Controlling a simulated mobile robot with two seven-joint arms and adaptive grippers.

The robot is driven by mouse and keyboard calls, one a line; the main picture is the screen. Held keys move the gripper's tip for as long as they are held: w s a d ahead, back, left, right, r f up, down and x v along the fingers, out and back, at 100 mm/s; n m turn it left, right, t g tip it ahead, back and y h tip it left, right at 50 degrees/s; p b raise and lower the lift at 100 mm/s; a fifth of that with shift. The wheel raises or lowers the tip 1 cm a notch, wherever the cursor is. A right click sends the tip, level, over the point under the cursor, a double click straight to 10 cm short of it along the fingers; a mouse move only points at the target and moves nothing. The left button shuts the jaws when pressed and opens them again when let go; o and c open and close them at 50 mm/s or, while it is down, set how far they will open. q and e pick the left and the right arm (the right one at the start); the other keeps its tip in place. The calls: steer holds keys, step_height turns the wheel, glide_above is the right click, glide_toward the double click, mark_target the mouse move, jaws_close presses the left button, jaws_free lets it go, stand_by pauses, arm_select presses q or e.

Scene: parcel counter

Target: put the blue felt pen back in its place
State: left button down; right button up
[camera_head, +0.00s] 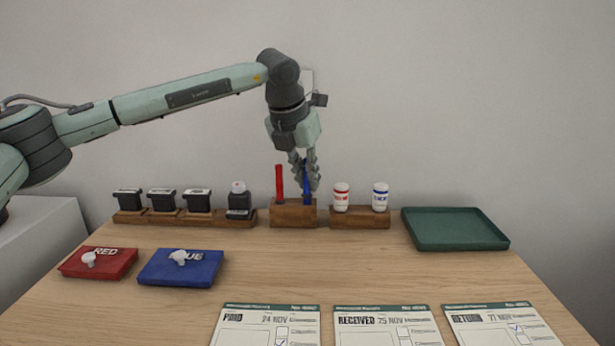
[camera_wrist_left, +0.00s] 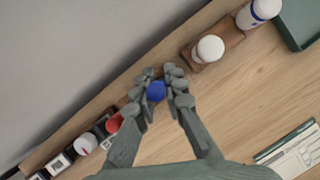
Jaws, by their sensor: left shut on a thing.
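The blue felt pen (camera_head: 306,188) stands upright at the right-hand spot of the small wooden pen block (camera_head: 293,217), its lower end at the block's top. Whether it is fully seated in a hole I cannot tell. My left gripper (camera_head: 306,180) points down and is shut on the pen's upper part. In the left wrist view the pen's blue end (camera_wrist_left: 156,91) sits between the fingertips (camera_wrist_left: 158,95). A red felt pen (camera_head: 279,182) stands upright in the same block, just left of the gripper. My right gripper is not in view.
Left of the block, a wooden rack holds several black stamps (camera_head: 162,200). To the right, a rack holds two white bottles (camera_head: 341,196). A green tray (camera_head: 454,243) lies far right. Red (camera_head: 110,264) and blue (camera_head: 196,272) pads lie front left; printed cards (camera_head: 265,327) lie in front.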

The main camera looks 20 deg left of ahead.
arm_select(q)
steer(key=shift+f+b, duration=0.3)
steer(key=shift+f, duration=0.2)
steer(key=c, duration=1.8)
jaws_free()
steer(key=shift+r, duration=0.1)
steer(key=shift+p+v, duration=0.85)
steer(key=shift+v, duration=1.75)
steer(key=o, duration=0.6)
steer(key=v, duration=1.2)
steer(key=shift+d, duration=0.1)
